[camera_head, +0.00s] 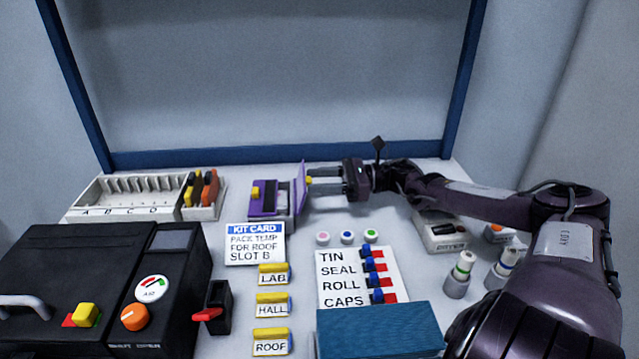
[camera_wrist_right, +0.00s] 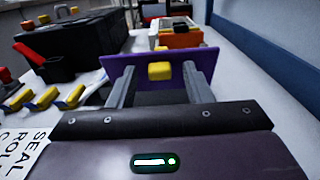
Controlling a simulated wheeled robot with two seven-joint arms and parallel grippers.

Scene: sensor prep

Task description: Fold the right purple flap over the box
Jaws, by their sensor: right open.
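The box (camera_head: 285,213) stands at the back middle of the table. Its right purple flap (camera_head: 302,188) stands up on the right side, with a yellow knob (camera_head: 309,180) facing my right gripper. The left purple flap (camera_head: 266,196), with its own yellow knob, appears to lie over the left part of the box. My right gripper (camera_head: 312,179) is open, just right of the upright flap. In the right wrist view the flap (camera_wrist_right: 205,58) spans ahead of both fingers, and its knob (camera_wrist_right: 160,71) sits between them; contact is unclear. My left gripper is out of view.
A lettered rack (camera_head: 125,212) stands left of the box, holding orange and yellow pieces at its right end. The kit card (camera_head: 255,245) is in front. A dark machine (camera_head: 60,260) fills the left front. A labelled sheet (camera_head: 340,280) and blue block (camera_head: 380,330) lie nearer.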

